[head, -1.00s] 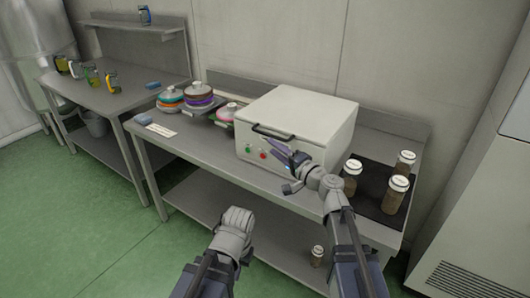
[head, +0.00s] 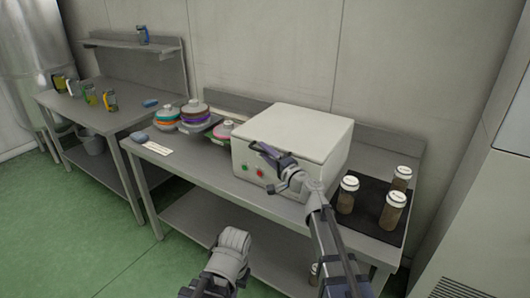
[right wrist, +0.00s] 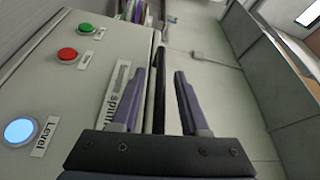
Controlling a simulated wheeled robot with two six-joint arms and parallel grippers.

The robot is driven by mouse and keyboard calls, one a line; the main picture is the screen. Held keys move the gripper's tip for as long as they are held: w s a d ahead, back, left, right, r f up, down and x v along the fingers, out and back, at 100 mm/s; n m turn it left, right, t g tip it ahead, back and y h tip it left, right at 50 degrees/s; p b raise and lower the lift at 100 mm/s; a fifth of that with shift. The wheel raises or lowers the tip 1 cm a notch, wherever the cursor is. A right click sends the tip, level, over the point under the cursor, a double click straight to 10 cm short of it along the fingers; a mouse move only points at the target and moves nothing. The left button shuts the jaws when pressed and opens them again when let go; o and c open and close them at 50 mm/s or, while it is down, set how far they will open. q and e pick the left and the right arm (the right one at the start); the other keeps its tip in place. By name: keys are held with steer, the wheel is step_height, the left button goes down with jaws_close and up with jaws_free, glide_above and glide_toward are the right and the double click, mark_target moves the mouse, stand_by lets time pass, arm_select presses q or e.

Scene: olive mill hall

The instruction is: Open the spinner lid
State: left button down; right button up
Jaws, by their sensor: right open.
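The spinner (head: 242,168) is a white box on the steel table, its flat lid (head: 305,128) shut. My right gripper (head: 264,150) is open at the upper front edge of the spinner, where it covers most of the dark lid handle. In the right wrist view the black handle bar (right wrist: 160,85) shows between the two spread fingers (right wrist: 166,72); I cannot tell whether they touch it. The spinner's front, with a green button (right wrist: 86,28), a red button (right wrist: 67,54) and a lit blue button (right wrist: 20,132), fills the left. My left arm shows low in the head view, its fingers unseen.
Lidded jars (head: 391,211) stand on a dark mat (head: 370,230) right of the spinner. Stacked colored rotors (head: 195,112) and a paper label (head: 159,148) lie to its left. The wall is close behind.

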steer(key=shift+w+a, duration=0.15)
steer(key=shift+w, duration=0.1)
steer(key=shift+c, duration=0.4)
jaws_close()
stand_by(0.9)
